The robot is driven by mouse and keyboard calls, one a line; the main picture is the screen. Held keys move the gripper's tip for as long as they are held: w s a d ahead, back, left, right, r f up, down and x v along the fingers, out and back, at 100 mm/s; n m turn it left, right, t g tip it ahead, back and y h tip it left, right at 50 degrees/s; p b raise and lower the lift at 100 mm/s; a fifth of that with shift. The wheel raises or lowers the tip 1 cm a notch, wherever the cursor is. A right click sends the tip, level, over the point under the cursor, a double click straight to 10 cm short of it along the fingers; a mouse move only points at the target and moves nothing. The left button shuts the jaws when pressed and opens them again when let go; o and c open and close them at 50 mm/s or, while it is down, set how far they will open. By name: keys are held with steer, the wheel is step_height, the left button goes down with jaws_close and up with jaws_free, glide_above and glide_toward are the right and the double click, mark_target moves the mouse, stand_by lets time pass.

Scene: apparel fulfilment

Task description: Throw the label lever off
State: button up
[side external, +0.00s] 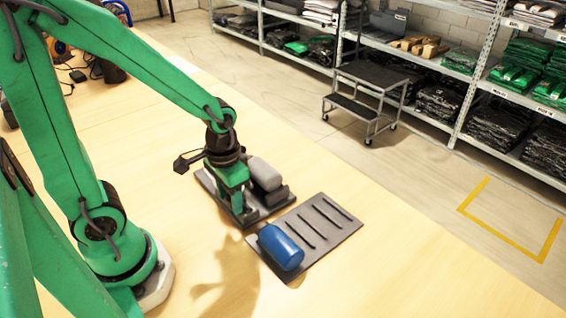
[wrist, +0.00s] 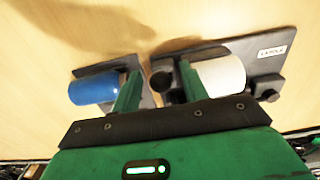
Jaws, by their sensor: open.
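The label unit shows as a dark base plate (side external: 208,182) with a pale grey roll (side external: 264,173) on it; in the wrist view its plate carries a white tag (wrist: 272,51) reading what looks like "LABELS", beside the roll (wrist: 222,75). My gripper (side external: 244,220) is low over the near side of this plate, left of the roll. In the wrist view my green fingers (wrist: 158,88) are apart, with a dark rounded knob (wrist: 161,81) between them, seemingly the lever's end. I cannot tell whether they touch it, and the lever's position is hidden.
A blue cylinder (side external: 280,247) lies on a dark slotted tray (side external: 335,228) just right of the label unit, close to my gripper; it also shows in the wrist view (wrist: 93,88). The wooden table (side external: 390,265) is clear to the right. Shelves and a step stool (side external: 365,100) stand beyond it.

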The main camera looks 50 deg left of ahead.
steer(key=shift+r, duration=3.5)
steer(key=shift+r, duration=0.15)
steer(key=shift+a+r+t, duration=0.1)
steer(key=shift+r+t, duration=0.3)
steer(key=shift+r, duration=0.1)
step_height(320, 180, up, 8)
steer(key=s+a+t, duration=0.1)
steer(key=s+t, duration=0.1)
steer(key=t, duration=0.2)
steer(key=shift+s+t, duration=0.15)
steer(key=shift+t, duration=0.25)
